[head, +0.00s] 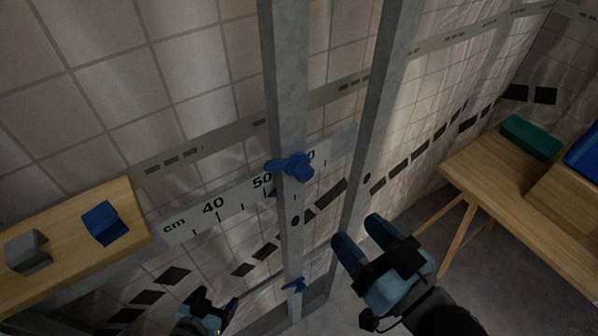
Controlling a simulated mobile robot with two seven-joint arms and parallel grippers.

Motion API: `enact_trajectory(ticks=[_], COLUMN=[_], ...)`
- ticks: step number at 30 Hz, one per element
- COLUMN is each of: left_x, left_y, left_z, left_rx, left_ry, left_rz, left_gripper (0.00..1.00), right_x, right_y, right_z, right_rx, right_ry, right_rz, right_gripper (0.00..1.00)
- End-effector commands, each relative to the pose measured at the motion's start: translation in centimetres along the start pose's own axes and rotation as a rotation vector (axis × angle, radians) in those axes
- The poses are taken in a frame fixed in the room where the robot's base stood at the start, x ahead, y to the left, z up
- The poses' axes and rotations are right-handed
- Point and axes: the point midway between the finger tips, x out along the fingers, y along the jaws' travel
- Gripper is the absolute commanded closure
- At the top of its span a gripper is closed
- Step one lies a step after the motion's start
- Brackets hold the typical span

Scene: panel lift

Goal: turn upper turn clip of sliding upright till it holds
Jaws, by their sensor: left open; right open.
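The upper turn clip (290,167) is a blue winged piece on the front of the grey sliding upright (285,85). Its wing lies roughly crosswise over the upright and sticks out past its left edge. A lower blue turn clip (295,285) sits near the foot of the same upright. My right gripper (361,232) is open and empty, below and to the right of the upper clip, in front of the second upright. My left gripper (214,303) is open at the bottom edge, left of the lower clip and partly cut off. Neither gripper touches a clip.
A second grey upright (382,90) stands to the right. A centimetre scale (213,208) runs behind the uprights. A wooden shelf (75,262) at left holds a grey and a blue block (104,223). A wooden table (485,165) at right carries a green box (530,137).

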Motion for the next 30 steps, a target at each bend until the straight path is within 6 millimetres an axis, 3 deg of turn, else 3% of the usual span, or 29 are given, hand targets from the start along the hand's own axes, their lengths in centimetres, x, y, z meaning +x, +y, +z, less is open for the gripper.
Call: enact_trajectory(ticks=[8,22,30], left_x=[1.6,4.5,3.8], left_y=[0.9,0.4,0.3], left_z=[2.4,6.4,5.3], left_rx=[-0.007,-0.002,0.000], left_ry=[-0.004,0.002,0.001], left_rz=[0.017,0.011,0.009], left_gripper=[0.23,0.23,0.23], right_x=[2.7,8.1,12.3], right_y=[0.1,0.0,-0.1], right_z=[0.5,0.4,-0.1], right_rx=[-0.002,-0.003,-0.002], right_ry=[0.006,0.004,-0.001], right_rz=[-0.003,-0.003,-0.001], right_gripper=[0.42,0.42,0.42])
